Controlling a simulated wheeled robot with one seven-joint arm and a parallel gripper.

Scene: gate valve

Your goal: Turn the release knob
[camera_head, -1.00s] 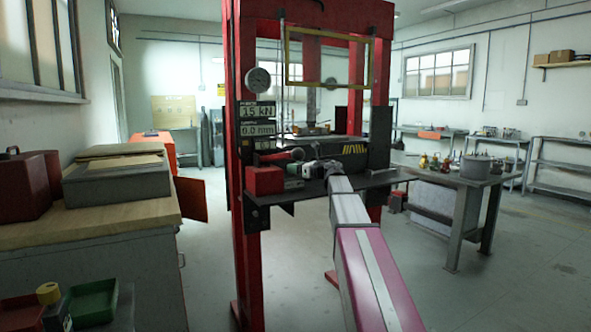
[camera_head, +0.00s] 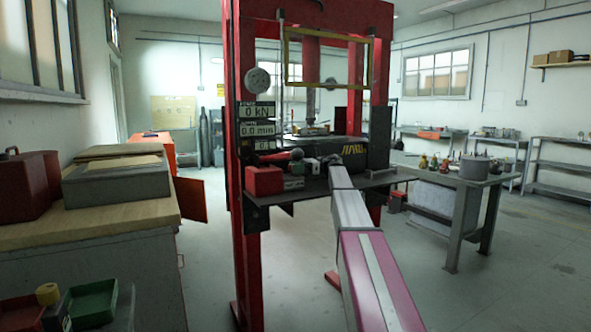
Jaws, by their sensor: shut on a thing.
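The red press frame (camera_head: 243,215) stands in the middle, with a round gauge (camera_head: 257,80) and a display (camera_head: 257,112) reading 0 kN and 0.0 mm on its left post. A red box-shaped unit (camera_head: 263,181) sits on the dark shelf at the post. My arm reaches up from the bottom right, and my gripper (camera_head: 298,166) is just right of this red unit, small and dark in the picture. It is shut on a small part there that I take to be the release knob. The knob itself is too small and hidden to make out, so its angle cannot be told.
A bench with a grey case (camera_head: 117,181) and a red toolbox (camera_head: 25,185) stands at the left. A metal table (camera_head: 462,178) with a pot (camera_head: 474,167) and small items stands at the right. The floor between is clear.

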